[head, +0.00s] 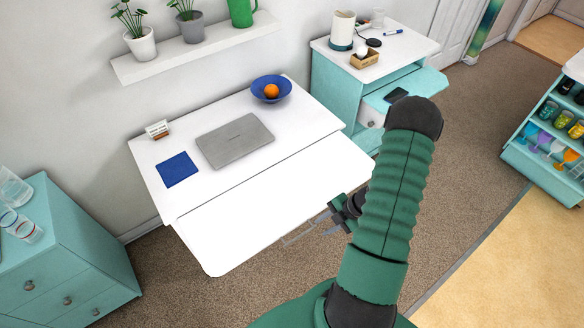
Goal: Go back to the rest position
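My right arm comes in from the bottom, green and ribbed, and bends at a dark joint high in the picture. My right gripper (333,219) is small and partly hidden behind the forearm. It is beside the right front edge of the white desk (270,215), over the carpet as seen from the head. I see nothing in it, but its fingers are too small and unclear to tell whether they are open or shut. My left gripper is not in view.
On the desk are a grey laptop (235,141), a blue notebook (177,170) and a blue bowl (264,94) with an orange (271,91). A teal cabinet's open drawer (420,84) holds a dark phone (396,95). Teal drawers (70,265) stand left. Carpet (465,135) is clear at right.

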